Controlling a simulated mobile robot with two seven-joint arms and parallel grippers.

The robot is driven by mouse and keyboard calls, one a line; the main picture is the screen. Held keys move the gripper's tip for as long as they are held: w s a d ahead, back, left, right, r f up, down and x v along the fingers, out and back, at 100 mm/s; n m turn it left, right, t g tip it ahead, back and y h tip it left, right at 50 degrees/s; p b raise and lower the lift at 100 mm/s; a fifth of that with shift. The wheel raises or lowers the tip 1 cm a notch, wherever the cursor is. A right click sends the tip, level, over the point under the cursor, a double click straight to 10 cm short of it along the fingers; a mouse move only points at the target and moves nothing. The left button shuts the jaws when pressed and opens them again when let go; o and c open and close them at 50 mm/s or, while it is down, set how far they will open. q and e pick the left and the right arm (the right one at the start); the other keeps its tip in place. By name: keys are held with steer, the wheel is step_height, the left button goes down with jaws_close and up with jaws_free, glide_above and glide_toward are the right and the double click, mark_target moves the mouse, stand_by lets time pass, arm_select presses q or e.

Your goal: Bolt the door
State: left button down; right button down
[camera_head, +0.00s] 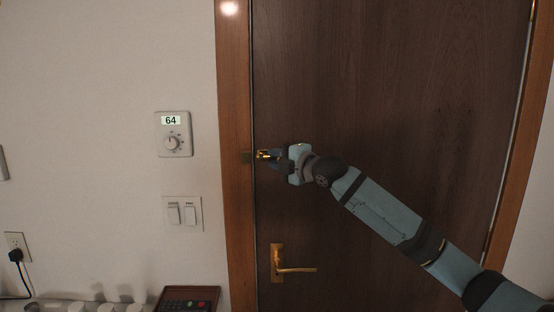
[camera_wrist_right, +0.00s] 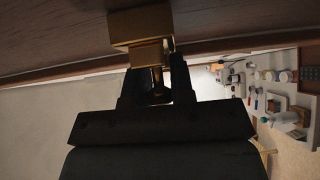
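The brown wooden door (camera_head: 400,110) fills the right half of the head view and looks closed against its lighter frame. A small gold bolt (camera_head: 263,154) sits at its left edge, above the handle. My right gripper (camera_head: 273,157) is at the bolt, pointing left. In the right wrist view, the bolt's gold block (camera_wrist_right: 142,27) is just beyond the fingertips. Its knob (camera_wrist_right: 157,92) is between the two dark fingers of my right gripper (camera_wrist_right: 153,80), which stand apart with gaps beside the knob. The bolt's exact position is partly hidden. My left gripper is out of view.
A gold lever handle (camera_head: 292,268) is lower on the door. A dark strike plate (camera_head: 246,157) is on the frame (camera_head: 236,200). A thermostat (camera_head: 173,134) and light switches (camera_head: 182,214) are on the left wall. A keypad box (camera_head: 187,299) is at the bottom.

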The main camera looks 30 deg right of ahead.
mark_target(258, 157)
steer(key=shift+w+a+r+p, duration=0.1)
steer(key=shift+w+a+p, duration=0.3)
steer(key=shift+a+p, duration=0.25)
steer(key=shift+w+a+r+p, duration=0.1)
steer(key=shift+w+a+p, duration=0.3)
steer(key=shift+a, duration=0.3)
steer(key=shift+f, duration=0.15)
steer(key=c, duration=1.3)
jaws_free()
steer(key=shift+c, duration=0.2)
steer(key=o, duration=0.3)
steer(key=shift+w+a, duration=0.1)
steer(key=shift+a, duration=0.1)
